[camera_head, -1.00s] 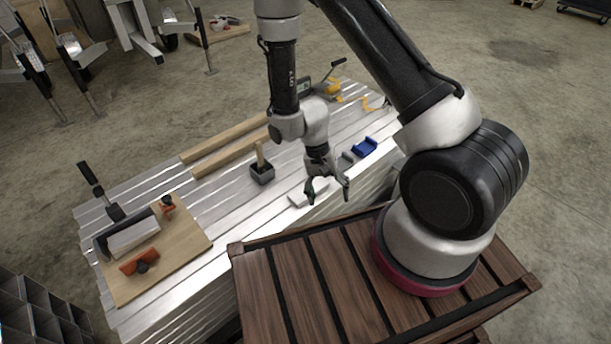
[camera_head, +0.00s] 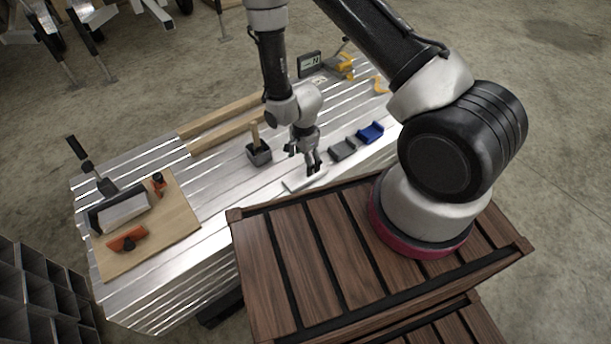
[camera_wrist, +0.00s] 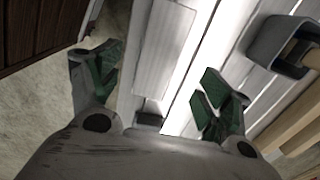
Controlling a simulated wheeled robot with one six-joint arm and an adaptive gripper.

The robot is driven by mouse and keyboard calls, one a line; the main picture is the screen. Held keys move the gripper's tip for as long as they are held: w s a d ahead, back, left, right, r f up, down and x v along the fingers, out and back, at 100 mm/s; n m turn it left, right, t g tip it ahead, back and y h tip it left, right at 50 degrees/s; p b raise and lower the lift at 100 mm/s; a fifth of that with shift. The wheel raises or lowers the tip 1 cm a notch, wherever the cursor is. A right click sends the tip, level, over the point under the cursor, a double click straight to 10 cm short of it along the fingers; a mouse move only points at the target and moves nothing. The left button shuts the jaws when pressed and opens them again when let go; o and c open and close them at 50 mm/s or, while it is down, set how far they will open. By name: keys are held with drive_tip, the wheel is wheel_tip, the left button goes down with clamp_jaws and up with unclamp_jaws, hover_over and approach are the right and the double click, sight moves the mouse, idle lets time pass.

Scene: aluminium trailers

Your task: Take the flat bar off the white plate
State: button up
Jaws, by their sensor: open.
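The white plate (camera_head: 297,184) lies on the ribbed metal top near the edge by the wooden slatted surface. In the wrist view, a pale rectangle that looks like this plate (camera_wrist: 166,48) lies beyond and between my fingers. I cannot make out a separate flat bar on it; pale metal blends together there, and my gripper covers part of the plate in the head view. My gripper (camera_head: 305,161) is open and empty, pointing down over the plate's right end. Its green-padded fingers are spread in the wrist view (camera_wrist: 158,82).
A dark box (camera_head: 258,155) with a wooden handle stands left of my gripper. A grey block (camera_head: 342,150) and a blue block (camera_head: 370,133) are at right. Wooden strips (camera_head: 225,138) lie behind. A board (camera_head: 160,236) with clamps is at left. The slatted surface (camera_head: 270,255) is in front.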

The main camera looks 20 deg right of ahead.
sight(305, 176)
drive_tip(key=f, duration=0.7)
drive_tip(key=shift+w+d+f, duration=0.15)
drive_tip(key=shift+d, duration=0.15)
drive_tip(key=c, duration=1.5)
